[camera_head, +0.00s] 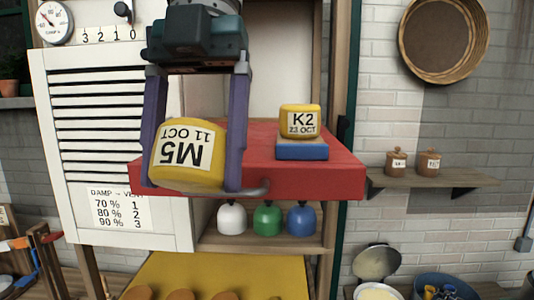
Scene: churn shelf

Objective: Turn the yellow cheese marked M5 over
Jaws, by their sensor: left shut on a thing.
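The yellow cheese marked M5 (190,167) is held between the two purple fingers of my left gripper (193,185), which reaches down from the top. Its white label faces me and reads upside down, with 11 OCT above M5. The cheese looks slightly tilted. It overlaps the left part of the red shelf (310,178) in the view; I cannot tell whether it touches the shelf. My right gripper is not in view.
A yellow cheese marked K2 (300,118), label upright, sits on a blue block (302,148) on the red shelf, right of my gripper. A white louvred door (95,150) stands open at left. White, green and blue bells (267,218) stand below. A grey handle (255,190) fronts the shelf.

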